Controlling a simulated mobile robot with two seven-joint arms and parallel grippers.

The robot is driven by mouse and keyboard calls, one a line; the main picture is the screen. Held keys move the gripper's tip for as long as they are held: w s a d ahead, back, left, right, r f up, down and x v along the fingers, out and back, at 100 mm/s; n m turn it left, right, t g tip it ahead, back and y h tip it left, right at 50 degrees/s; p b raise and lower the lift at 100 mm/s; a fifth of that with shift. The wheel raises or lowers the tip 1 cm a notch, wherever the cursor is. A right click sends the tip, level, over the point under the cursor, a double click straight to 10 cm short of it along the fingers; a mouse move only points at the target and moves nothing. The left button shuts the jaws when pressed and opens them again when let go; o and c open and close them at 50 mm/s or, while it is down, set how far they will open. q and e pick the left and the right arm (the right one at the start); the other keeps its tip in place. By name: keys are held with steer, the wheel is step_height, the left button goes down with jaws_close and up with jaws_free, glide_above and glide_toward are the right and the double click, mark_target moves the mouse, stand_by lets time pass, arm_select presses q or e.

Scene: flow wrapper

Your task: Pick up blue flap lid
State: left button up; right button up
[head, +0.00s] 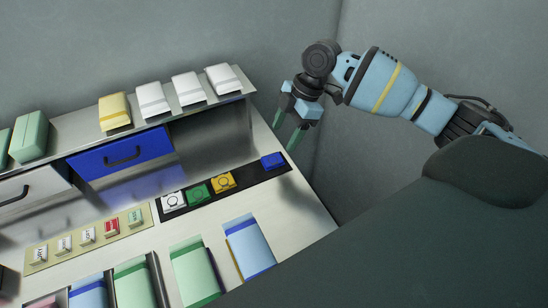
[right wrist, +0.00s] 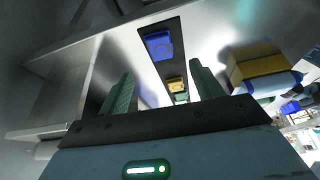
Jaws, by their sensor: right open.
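The small blue flap lid (head: 272,160) sits at the right end of a black strip (head: 244,178) on the metal worktop. It also shows in the right wrist view (right wrist: 158,46), beyond and between my fingertips. My right gripper (head: 287,130) is open and empty, with its green fingers above and behind the lid, near the worktop's right edge. The fingers also show in the right wrist view (right wrist: 160,78), apart from the lid. My left gripper is not in view.
Yellow (head: 222,181), green (head: 198,193) and white (head: 173,202) lids share the strip, left of a gap. A blue drawer (head: 120,153) is under a shelf (head: 195,103) of packs. A button panel (head: 88,237) is at front left. Grey walls stand close behind my right gripper.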

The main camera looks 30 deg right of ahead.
mark_target(273, 159)
steer(key=shift+x, duration=3.9)
steer(key=shift+d, duration=0.1)
steer(key=c, duration=1)
